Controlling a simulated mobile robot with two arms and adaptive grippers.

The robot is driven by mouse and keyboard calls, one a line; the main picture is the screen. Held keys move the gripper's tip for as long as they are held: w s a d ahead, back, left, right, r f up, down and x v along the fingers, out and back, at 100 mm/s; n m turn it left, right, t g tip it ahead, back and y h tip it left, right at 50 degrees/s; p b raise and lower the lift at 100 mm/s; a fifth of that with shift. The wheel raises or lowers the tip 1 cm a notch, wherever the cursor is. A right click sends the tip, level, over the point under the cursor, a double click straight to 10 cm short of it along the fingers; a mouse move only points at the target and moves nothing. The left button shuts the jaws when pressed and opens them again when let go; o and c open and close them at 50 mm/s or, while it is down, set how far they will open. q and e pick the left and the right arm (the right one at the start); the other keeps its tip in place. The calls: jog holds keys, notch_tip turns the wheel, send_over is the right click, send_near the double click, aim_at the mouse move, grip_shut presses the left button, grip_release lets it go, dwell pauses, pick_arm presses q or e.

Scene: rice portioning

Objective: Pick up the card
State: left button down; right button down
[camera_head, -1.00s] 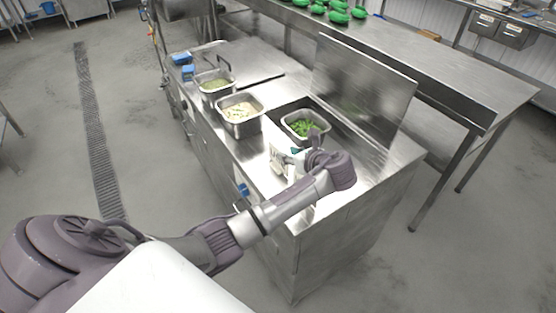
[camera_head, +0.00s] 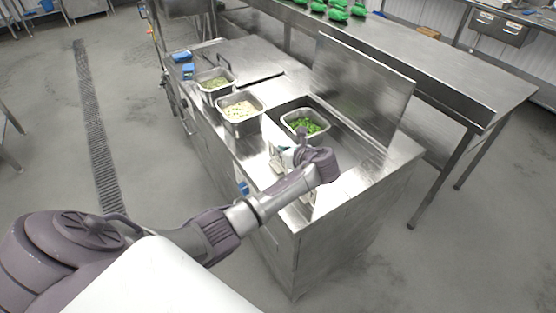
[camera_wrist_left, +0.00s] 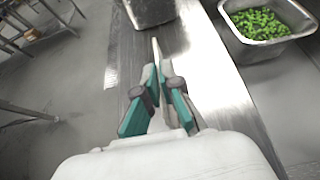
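A thin pale strip, apparently the card seen edge-on (camera_wrist_left: 155,50), stands out between the fingertips in the left wrist view. My left gripper (camera_wrist_left: 157,75) has teal-padded fingers that come together at the strip and appear shut on it. In the head view the left gripper (camera_head: 279,158) is over the front part of the steel counter, below the pan of green vegetables. My own wrist partly hides it there, and the card cannot be made out clearly. My right gripper is not in view.
A steel panel (camera_head: 360,85) stands upright behind. Its right end is clear.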

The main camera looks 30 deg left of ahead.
pick_arm(q)
jog(key=shift+r, duration=0.1)
jog(key=s+a+r+b, duration=0.1)
jog(key=s+r+b, duration=0.1)
jog(key=s+r, duration=0.95)
jog(key=s+d+m+t+h+b, duration=0.1)
jog(key=s+d+m+t+h, duration=0.1)
jog(key=d+m+h, duration=0.3)
jog(key=s+d+m+t+h+b, duration=0.1)
jog(key=d+m+t+h, duration=0.4)
jog(key=d, duration=0.9)
jog(key=m+h, duration=0.1)
jog(key=m, duration=0.2)
jog(key=shift+s+f, duration=0.2)
jog(key=shift+s, duration=0.2)
jog(key=shift+d+f, duration=0.1)
jog(key=shift+d, duration=0.05)
